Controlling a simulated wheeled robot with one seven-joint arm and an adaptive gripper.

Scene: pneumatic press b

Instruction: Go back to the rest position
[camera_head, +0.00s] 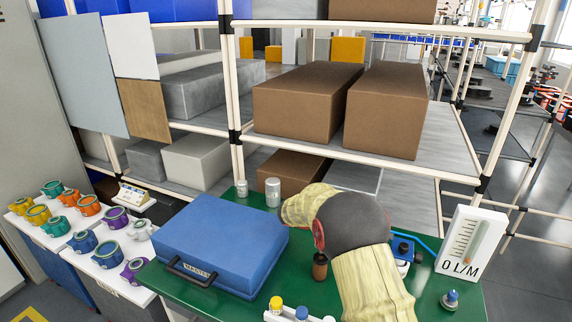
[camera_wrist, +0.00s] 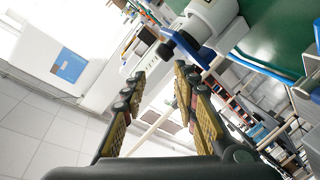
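My gripper (camera_wrist: 160,78) shows in the wrist view with its two yellow-padded fingers apart and nothing between them. Beyond the fingertips is a white and blue device (camera_wrist: 192,40); I cannot tell how far off it is. In the head view my arm rises over the green table and bends, and it hides my gripper. A blue and white device (camera_head: 405,250) on the table is partly hidden behind my arm.
A blue case (camera_head: 225,240) lies on the green table (camera_head: 362,180), left of my arm. A white flow meter (camera_head: 470,243) stands at right. Two metal cylinders (camera_head: 272,192) stand behind. Shelves with brown boxes (camera_head: 308,100) rise beyond. Colored pots (camera_head: 82,241) fill the left bench.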

